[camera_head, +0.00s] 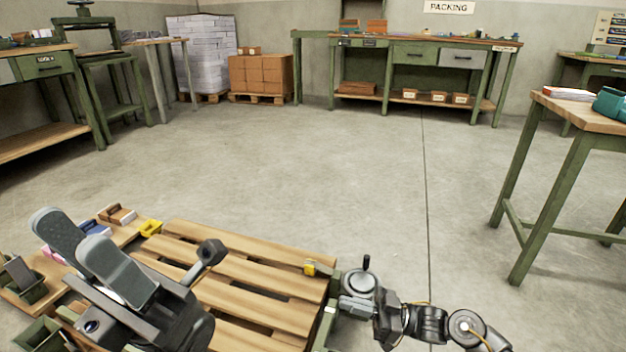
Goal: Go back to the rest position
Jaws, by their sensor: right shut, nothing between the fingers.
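My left gripper (73,233) is large in the lower left of the head view, above the slatted wooden surface. Its two grey fingers are apart, with nothing seen between them. My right gripper (352,306) is low in the middle, just off the right edge of the slatted surface. Its fingers are together, with nothing seen held. A round grey disc with a dark upright handle (366,263) shows right behind its fingertips; I cannot tell whether they touch.
The slatted wooden surface (262,267) carries a small yellow item (310,267). A green-legged table (576,112) stands at right. A packing bench (430,42) and stacked boxes (262,75) line the back. The middle floor is clear.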

